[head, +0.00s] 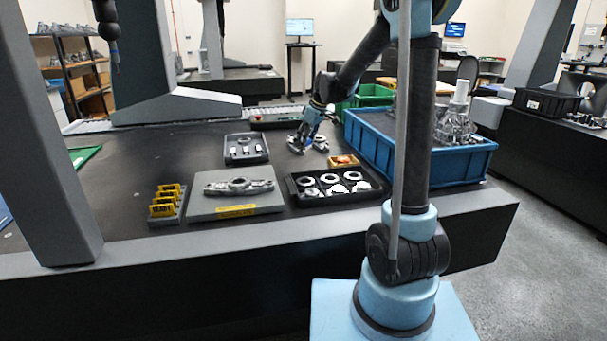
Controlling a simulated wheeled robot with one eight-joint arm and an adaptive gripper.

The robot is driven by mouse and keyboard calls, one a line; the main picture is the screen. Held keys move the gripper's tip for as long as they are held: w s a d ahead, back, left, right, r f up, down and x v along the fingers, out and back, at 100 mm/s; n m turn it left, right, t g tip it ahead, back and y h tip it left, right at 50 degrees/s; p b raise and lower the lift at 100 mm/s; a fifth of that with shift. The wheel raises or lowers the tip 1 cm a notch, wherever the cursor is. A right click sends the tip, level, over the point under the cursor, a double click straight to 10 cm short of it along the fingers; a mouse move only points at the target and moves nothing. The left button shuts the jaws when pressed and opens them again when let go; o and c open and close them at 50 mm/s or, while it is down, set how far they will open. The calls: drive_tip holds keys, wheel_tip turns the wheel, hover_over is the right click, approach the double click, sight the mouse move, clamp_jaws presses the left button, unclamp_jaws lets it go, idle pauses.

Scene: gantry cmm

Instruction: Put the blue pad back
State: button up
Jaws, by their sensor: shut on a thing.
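My gripper (300,143) is low over the dark table, behind the black parts tray and left of the large blue bin. It is shut on a small blue thing (307,142), which looks like the blue pad. The fingers hide much of the pad, and at this size I cannot tell whether it touches the table. A small light metallic item (321,144) shows just right of the gripper.
A black tray of ring parts (293,198), a small orange-brown box (343,160), a grey fixture plate (204,208), a dark tray (262,157) and a yellow-clip rack (181,212) stand nearby. The blue bin (465,166) blocks the right. The table's left is mostly clear.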

approach(302, 170)
drive_tip(key=x, duration=0.5)
drive_tip(key=shift+w+a+f, duration=0.1)
drive_tip(key=shift+w+a, duration=0.15)
drive_tip(key=shift+f, duration=0.35)
drive_tip(key=shift+s+f, duration=0.15)
drive_tip(key=shift+f, duration=0.05)
drive_tip(key=o, duration=0.9)
drive_tip(key=shift+c, duration=0.2)
drive_tip(key=shift+o, duration=0.9)
drive_tip(key=shift+f, duration=0.2)
drive_tip(key=shift+r, duration=0.1)
